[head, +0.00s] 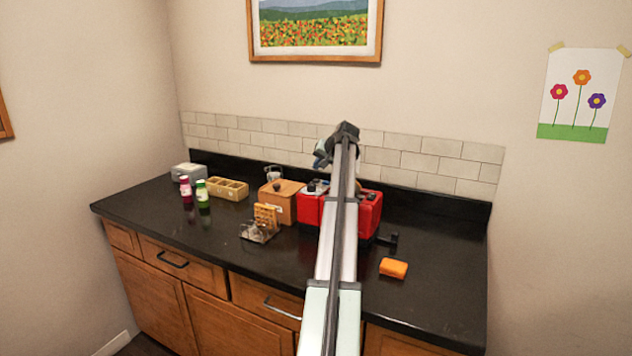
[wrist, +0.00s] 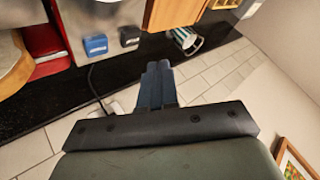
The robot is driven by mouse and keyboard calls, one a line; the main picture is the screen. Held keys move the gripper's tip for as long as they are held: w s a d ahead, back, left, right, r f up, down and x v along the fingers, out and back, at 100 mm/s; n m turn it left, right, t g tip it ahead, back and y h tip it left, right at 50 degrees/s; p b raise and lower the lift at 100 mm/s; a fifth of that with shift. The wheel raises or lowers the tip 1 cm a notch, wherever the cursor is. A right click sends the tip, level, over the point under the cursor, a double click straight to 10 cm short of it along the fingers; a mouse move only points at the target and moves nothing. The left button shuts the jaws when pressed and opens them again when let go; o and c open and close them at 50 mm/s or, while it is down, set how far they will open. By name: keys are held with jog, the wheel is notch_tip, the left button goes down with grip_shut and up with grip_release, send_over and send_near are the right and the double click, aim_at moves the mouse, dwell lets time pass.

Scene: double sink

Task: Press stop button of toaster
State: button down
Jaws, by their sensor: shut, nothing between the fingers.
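The red toaster (head: 369,212) stands on the black counter in the head view. My arm crosses in front of it and hides its middle. Its red body also shows at the left edge of the wrist view (wrist: 45,42). My gripper (head: 320,160) is above and behind the toaster, close to the tiled wall. In the wrist view the gripper's fingers (wrist: 157,70) are together and empty, over the back strip of counter, apart from the toaster.
A wooden box (head: 281,203) stands left of the toaster. The right counter end is mostly clear.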

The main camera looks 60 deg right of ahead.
jog(key=shift+r, duration=1.4)
jog(key=shift+w, duration=0.1)
